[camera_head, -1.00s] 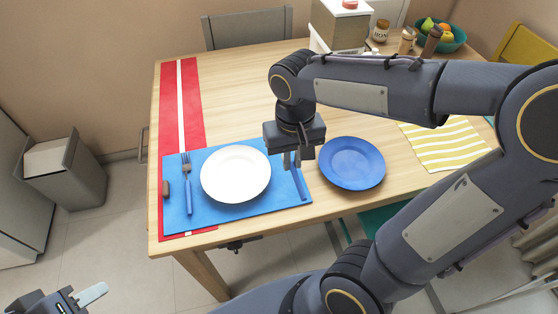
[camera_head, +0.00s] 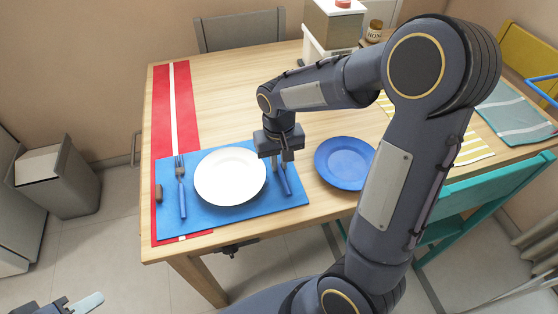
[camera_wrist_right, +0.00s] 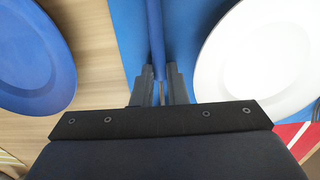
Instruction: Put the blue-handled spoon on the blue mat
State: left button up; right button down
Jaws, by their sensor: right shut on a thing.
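The blue mat (camera_head: 232,222) lies on the table with a white plate (camera_head: 230,176) on it. My right gripper (camera_head: 282,163) is over the mat's right part, beside the plate. It is shut on the blue-handled spoon (camera_head: 286,181), whose handle shows below the fingers. In the right wrist view the blue handle (camera_wrist_right: 155,40) runs between the two fingers (camera_wrist_right: 160,88), over the mat. The spoon's head is hidden, and I cannot tell whether it touches the mat. My left gripper (camera_head: 78,305) is partly in view at the bottom left, away from the table.
A blue plate (camera_head: 343,163) stands right of the mat. A red runner (camera_head: 175,110) lies under the mat's left end. A teal chair (camera_head: 490,190) stands at the right front.

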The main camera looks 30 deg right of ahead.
aim_at(279, 165)
jog(key=shift+f, duration=0.1)
jog(key=c, duration=1.4)
grip_release()
jog(key=shift+c, duration=0.2)
jog(key=shift+r, duration=0.25)
notch_tip(279, 165, up, 11)
jog(key=p, duration=0.2)
jog(key=s+a+t+y, duration=0.2)
jog(key=s, duration=0.6)
jog(key=s+a+n+t+y, duration=0.1)
jog(key=s+a+t, duration=0.1)
jog(key=s, duration=0.7)
jog(key=shift+r+t+y, duration=0.25)
jog(key=shift+t+y, duration=0.15)
jog(key=shift+t, duration=0.4)
